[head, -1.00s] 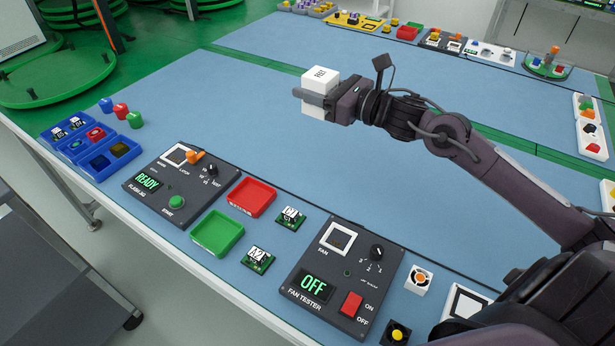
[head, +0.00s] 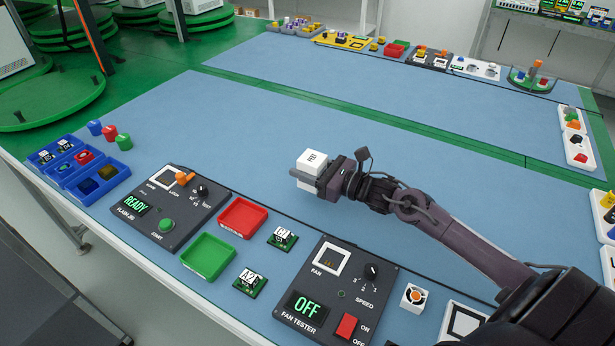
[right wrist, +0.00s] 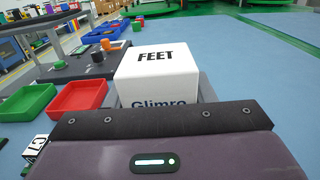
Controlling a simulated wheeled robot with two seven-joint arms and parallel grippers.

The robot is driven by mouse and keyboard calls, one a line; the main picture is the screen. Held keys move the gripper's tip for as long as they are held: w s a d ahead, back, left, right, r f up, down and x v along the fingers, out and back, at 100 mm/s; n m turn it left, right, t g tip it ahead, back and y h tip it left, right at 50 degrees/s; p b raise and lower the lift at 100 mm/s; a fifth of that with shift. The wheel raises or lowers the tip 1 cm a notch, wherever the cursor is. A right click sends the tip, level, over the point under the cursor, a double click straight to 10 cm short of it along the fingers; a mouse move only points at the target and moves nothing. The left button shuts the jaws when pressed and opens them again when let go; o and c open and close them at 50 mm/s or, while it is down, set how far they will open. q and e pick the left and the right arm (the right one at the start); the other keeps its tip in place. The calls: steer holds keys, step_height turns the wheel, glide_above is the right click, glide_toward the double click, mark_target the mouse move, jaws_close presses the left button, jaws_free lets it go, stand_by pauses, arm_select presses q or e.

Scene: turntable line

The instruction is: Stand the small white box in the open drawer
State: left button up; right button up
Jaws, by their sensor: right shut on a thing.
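The small white box (head: 312,160) is held in my right gripper (head: 314,178), above the blue table top. In the right wrist view the box (right wrist: 157,72) shows "FEET" on its top face and part of "Glimro" on the side towards the camera; its lower part is hidden by the gripper body. The right gripper is shut on the box, which looks roughly upright. My left gripper is not in view. I cannot see an open drawer in these frames.
Blue bins (head: 64,190) stand at the left table edge. The blue table (head: 240,130) behind the box is clear.

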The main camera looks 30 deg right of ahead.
steer(key=shift+f, duration=1.65)
steer(key=shift+f, duration=0.15)
steer(key=o, duration=1.1)
